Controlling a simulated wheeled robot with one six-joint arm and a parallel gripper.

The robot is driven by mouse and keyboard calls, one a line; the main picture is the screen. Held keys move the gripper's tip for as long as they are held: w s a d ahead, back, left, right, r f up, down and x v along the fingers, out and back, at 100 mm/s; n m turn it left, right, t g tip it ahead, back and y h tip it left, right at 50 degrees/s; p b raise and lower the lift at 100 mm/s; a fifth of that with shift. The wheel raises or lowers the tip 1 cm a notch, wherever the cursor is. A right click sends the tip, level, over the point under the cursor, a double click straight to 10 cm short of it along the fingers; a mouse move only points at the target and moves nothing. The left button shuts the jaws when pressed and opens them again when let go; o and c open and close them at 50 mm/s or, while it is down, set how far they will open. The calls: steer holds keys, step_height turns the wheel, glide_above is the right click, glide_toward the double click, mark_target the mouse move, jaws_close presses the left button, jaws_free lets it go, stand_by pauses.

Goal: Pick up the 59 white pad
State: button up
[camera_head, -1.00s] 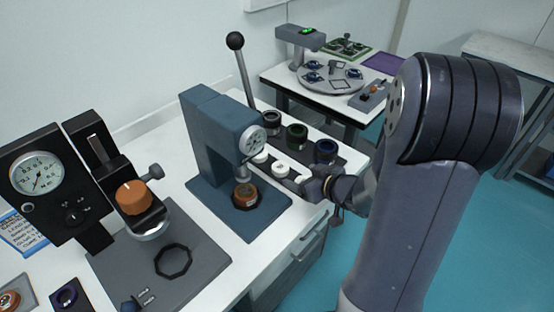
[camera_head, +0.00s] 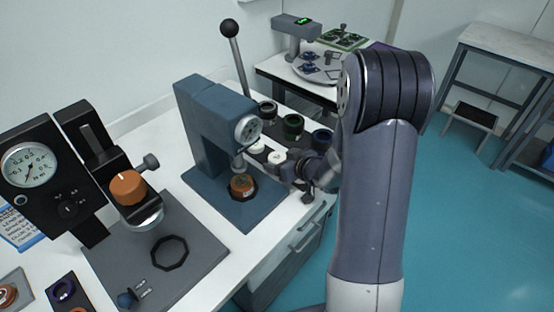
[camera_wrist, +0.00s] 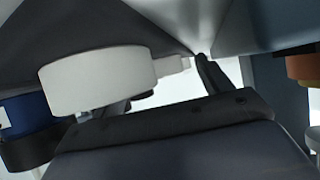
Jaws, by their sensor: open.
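Two white pads show in the head view, one (camera_head: 257,147) near the press and one (camera_head: 277,157) closer to my gripper. No number can be read on either, so I cannot tell which is 59. My gripper (camera_head: 284,171) is low at the front edge of the dark rack, beside the pads; its fingertips are small and partly hidden there. In the wrist view a large white pad (camera_wrist: 98,80) is close, left of a dark finger (camera_wrist: 209,74), with smaller white pieces behind it. The gripper is open, and no pad is seen between its fingers.
A blue press (camera_head: 212,130) with an orange-brown piece (camera_head: 242,186) stands just left of my gripper. Dark, green and blue-ringed cups (camera_head: 293,127) stand behind the pads. A gauge stand (camera_head: 30,165) is at the left. Open floor (camera_head: 470,220) lies to the right.

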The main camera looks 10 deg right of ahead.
steer(key=c, duration=1.1)
steer(key=shift+o, duration=0.2)
